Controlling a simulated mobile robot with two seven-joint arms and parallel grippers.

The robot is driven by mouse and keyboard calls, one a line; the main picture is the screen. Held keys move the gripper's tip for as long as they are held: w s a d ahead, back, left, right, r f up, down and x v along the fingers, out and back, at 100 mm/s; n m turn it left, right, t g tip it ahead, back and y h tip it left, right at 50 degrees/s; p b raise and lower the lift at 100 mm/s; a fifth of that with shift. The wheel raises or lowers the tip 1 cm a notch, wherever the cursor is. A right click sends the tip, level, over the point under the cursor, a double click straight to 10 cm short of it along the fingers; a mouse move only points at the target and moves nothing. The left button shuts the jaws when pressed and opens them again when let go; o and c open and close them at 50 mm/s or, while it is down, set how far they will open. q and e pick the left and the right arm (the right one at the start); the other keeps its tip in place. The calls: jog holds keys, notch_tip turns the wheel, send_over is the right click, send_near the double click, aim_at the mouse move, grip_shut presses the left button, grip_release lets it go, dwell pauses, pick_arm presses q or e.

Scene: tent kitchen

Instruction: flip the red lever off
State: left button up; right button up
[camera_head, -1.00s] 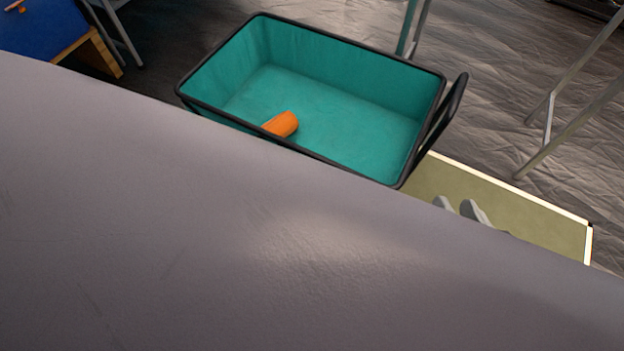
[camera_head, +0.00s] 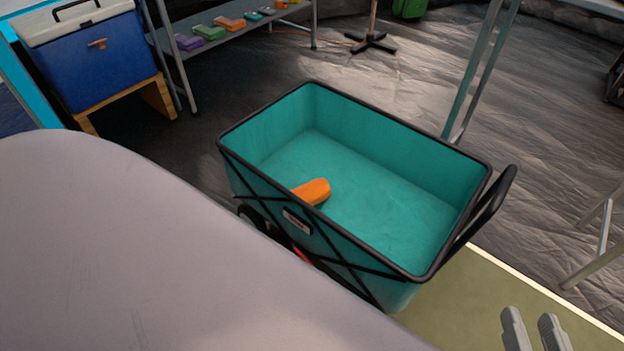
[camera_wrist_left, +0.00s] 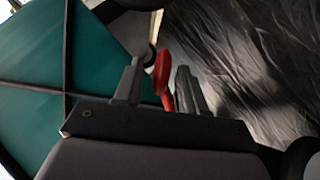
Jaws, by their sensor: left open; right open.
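The red lever (camera_wrist_left: 163,76) shows in the left wrist view, low beside the teal wagon's wheel area. My left gripper (camera_wrist_left: 160,66) is open, and the lever appears between its two fingers; I cannot tell whether they touch it. In the head view, a small red piece (camera_head: 302,257) shows at the wagon's lower near side, partly hidden by my own arm. The teal wagon (camera_head: 365,246) has a black rim and frame. My left gripper is hidden in the head view. My right gripper (camera_head: 529,314) is open and empty at the bottom right.
An orange object (camera_head: 313,191) lies inside the wagon. A black handle (camera_head: 490,212) rises at the wagon's right end. A blue cooler (camera_head: 95,62) stands on a wooden stand at upper left, next to a shelf (camera_head: 245,32) with several coloured boxes. Grey floor is open behind the wagon.

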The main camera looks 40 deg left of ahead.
pick_arm(q)
jog(key=shift+w+d, duration=0.1)
grip_shut()
jog(key=shift+r, duration=0.1)
